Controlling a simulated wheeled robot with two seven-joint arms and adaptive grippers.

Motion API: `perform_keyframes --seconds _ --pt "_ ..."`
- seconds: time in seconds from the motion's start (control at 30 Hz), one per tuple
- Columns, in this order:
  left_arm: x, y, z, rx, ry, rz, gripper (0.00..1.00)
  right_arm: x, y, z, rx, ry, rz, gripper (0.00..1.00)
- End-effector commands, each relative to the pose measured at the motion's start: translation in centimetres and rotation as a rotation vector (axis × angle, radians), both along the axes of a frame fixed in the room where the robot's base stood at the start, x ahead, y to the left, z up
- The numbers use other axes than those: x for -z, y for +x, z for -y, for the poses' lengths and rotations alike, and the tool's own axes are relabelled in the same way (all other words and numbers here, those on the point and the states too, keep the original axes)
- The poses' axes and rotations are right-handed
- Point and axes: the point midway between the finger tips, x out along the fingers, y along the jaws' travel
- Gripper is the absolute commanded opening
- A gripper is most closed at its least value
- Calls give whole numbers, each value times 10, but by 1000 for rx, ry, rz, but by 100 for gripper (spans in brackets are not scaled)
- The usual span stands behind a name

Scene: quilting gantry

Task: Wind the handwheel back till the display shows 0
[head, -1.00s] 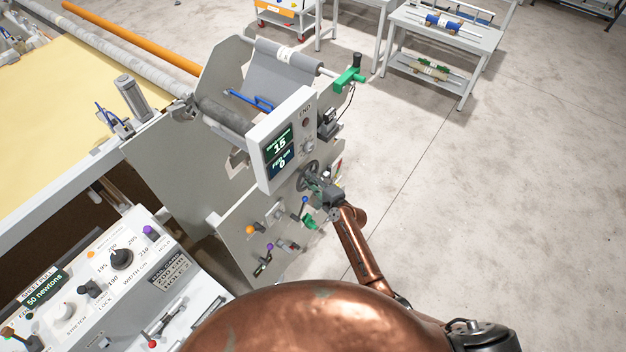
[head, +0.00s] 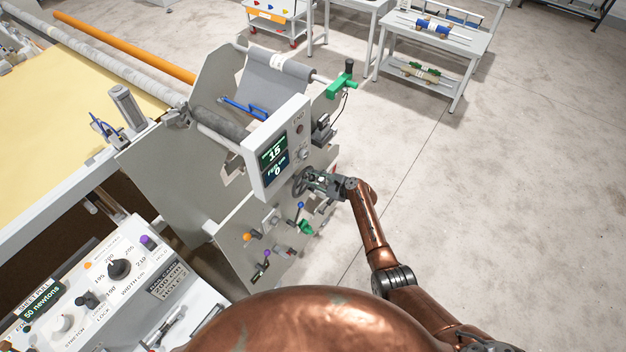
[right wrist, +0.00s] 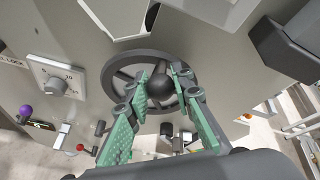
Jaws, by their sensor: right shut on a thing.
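The dark handwheel (head: 301,183) is on the front of the grey machine end plate, just below the display (head: 273,160). The display's upper green panel reads 15 and its lower blue panel reads 0. My right gripper (head: 319,182) is at the right side of the wheel. In the right wrist view the green-padded fingers of my right gripper (right wrist: 164,80) are closed around the wheel's round black knob (right wrist: 160,88). Behind them the wheel's spoked rim (right wrist: 112,74) shows, partly hidden by the fingers. My left gripper is not in view.
A control panel (head: 130,262) with dials fills the lower left. A green clamp (head: 341,87) sticks out at the upper right of the machine. The floor on the right is open, with carts behind.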

Motion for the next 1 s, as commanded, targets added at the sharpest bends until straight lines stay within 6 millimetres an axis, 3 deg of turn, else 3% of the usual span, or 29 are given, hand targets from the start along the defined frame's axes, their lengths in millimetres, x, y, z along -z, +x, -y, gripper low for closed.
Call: perform_keyframes --seconds 0.47,0.5,0.73,1.0 --pt "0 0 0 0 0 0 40 3 0 2 1 4 -12 0" --pt "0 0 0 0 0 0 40 3 0 2 1 4 -12 24" --pt "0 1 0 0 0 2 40 2 0 1 0 5 -10 40" --pt "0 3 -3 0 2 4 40 1 0 1 -1 5 -9 40"
